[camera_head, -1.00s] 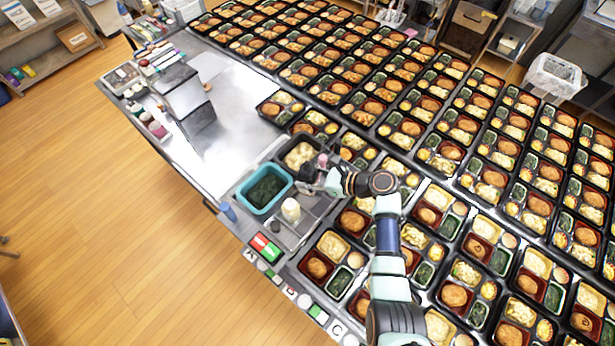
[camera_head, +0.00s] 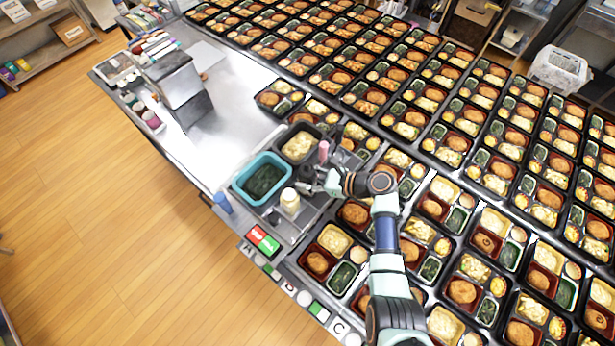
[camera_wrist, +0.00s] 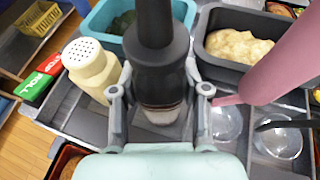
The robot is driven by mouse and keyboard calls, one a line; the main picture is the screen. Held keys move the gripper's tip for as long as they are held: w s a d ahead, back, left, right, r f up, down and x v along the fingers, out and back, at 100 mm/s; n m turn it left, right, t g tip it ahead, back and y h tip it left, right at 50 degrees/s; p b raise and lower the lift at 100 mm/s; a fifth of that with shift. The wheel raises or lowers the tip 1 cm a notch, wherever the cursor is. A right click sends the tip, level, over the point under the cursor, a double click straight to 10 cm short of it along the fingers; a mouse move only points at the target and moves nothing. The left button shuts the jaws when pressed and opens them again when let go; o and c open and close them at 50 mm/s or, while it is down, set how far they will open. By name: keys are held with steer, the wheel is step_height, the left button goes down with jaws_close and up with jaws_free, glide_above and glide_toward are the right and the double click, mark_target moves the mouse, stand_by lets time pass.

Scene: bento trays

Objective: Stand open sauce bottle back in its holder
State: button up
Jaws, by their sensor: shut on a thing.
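My gripper (camera_wrist: 161,92) is shut on a dark bottle (camera_wrist: 158,60) with a narrower neck, which I take to be the sauce bottle. Its neck points up toward the wrist camera. A pale band shows at its lower end. The bottle is over or in a dark grey compartment of the caddy (camera_wrist: 75,108); I cannot tell whether its base touches. In the head view my gripper (camera_head: 313,184) is over the same caddy, between a cream shaker (camera_head: 290,200) and a pink tapered item (camera_head: 323,151). The shaker (camera_wrist: 92,68) stands left of the bottle in the wrist view.
A teal tub (camera_head: 238,190) of dark greens and a grey tub (camera_head: 284,138) of pale food sit behind the caddy. Clear cups (camera_wrist: 280,140) are close on the right. Filled bento trays (camera_head: 345,240) crowd the right; the steel counter (camera_head: 225,130) has free room.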

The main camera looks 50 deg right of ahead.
stand_by(0.3)
steer(key=o, duration=0.7)
steer(key=v, duration=1.2)
